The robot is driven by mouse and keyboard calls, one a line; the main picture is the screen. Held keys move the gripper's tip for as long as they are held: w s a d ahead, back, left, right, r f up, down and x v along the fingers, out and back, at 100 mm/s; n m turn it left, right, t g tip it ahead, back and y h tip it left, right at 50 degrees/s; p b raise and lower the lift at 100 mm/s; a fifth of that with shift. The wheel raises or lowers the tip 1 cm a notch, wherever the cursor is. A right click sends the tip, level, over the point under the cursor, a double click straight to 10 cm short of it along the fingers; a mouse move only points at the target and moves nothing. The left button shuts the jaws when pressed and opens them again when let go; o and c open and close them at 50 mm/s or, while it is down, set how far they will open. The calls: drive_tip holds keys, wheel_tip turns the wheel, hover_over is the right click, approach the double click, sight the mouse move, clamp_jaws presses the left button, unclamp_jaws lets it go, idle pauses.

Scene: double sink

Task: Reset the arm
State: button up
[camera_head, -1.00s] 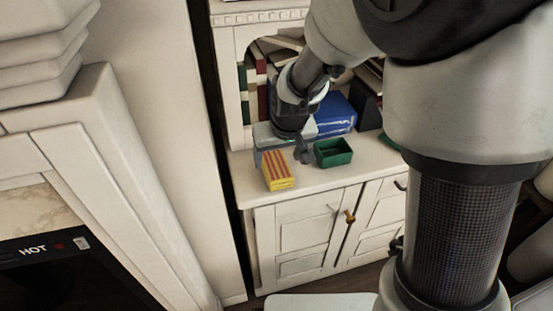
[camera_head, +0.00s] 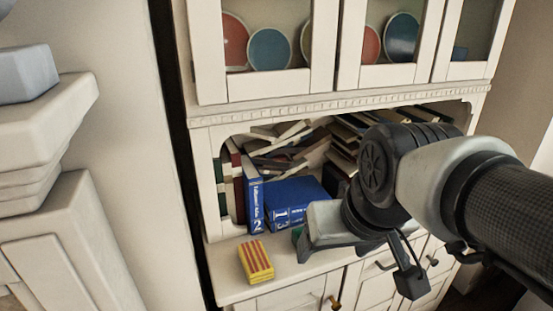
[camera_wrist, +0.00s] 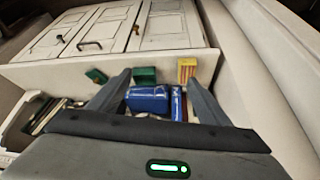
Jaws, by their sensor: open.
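My gripper (camera_head: 356,262) is open, with nothing between its fingers. In the head view it is in front of the cabinet's shelf, right of a yellow-and-red striped box (camera_head: 256,262) and clear of it. In the wrist view the two spread fingers (camera_wrist: 158,78) point toward the counter. A green open container (camera_wrist: 145,75) shows between the fingertips there. The striped box (camera_wrist: 187,70) is just beyond the right fingertip. In the head view the green container is mostly hidden behind my gripper. My arm reaches in from the right, bent at a dark joint.
Blue books (camera_head: 293,203) and leaning books stand in the alcove behind my gripper. A smaller green object (camera_wrist: 96,76) lies on the counter. Glass-door shelves with plates (camera_head: 269,49) are above. A white wall (camera_head: 110,150) bounds the left. The counter's front left is clear around the box.

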drive_tip(key=s, duration=0.1)
drive_tip(key=s+d, duration=0.1)
drive_tip(key=shift+s+d+r, duration=0.1)
drive_tip(key=shift+s+r, duration=0.1)
drive_tip(key=shift+s, duration=0.1)
wheel_tip(320, 180, up, 18)
drive_tip(key=p, duration=1.8)
drive_tip(key=shift+o, duration=0.5)
